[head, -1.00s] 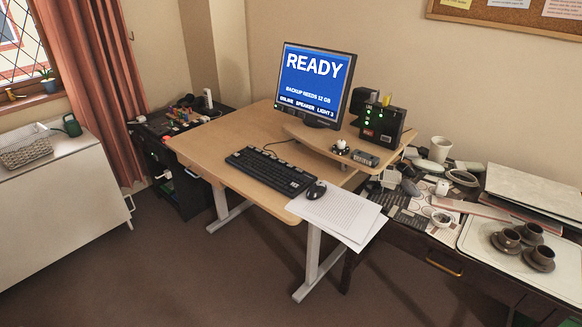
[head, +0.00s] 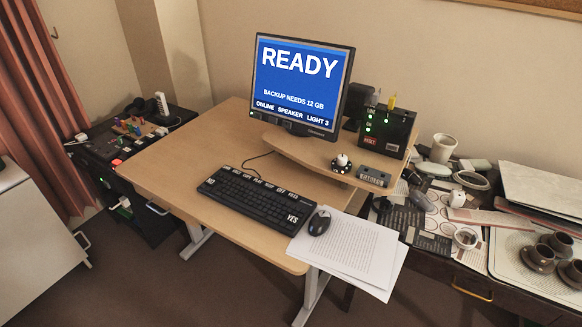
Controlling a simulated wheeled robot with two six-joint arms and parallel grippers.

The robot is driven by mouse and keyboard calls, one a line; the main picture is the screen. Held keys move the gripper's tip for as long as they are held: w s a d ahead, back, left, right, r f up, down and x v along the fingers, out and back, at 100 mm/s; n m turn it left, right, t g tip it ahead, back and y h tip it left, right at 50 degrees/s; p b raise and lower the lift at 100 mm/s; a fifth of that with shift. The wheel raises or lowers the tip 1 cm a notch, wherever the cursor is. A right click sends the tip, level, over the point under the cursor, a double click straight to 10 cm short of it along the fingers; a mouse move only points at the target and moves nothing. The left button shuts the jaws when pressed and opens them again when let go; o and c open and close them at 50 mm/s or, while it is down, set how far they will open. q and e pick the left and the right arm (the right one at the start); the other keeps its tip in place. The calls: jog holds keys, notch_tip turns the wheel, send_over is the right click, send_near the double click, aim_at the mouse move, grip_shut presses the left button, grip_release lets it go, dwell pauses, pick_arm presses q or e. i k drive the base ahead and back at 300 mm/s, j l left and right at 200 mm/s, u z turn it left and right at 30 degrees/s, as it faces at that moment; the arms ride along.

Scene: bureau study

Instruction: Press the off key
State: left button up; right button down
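A black keyboard (head: 255,200) lies on the light wooden desk (head: 185,165), angled toward the front right. White labels run along its back row; they are small, and one near the right part seems to read OFF (head: 279,191). A NO label is at its left end and a YES label (head: 292,218) at its right end. Behind it the monitor (head: 298,85) shows READY, BACKUP NEEDS 12 GB, and ONLINE, SPEAKER, LIGHT 3 on blue. Neither of my grippers is in view.
A mouse (head: 319,222) sits on paper sheets (head: 350,250) that overhang the desk's front right edge. A black box with green lights (head: 386,132) stands on the raised shelf. A cluttered side table (head: 425,255) stands at right. Open floor lies in front.

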aim_at(279, 191)
jog(key=i+j+z, duration=0.25)
jog(key=i+j, duration=0.25)
jog(key=i+j+z, duration=0.25)
jog(key=i+j, duration=0.15)
jog(key=j, duration=0.25)
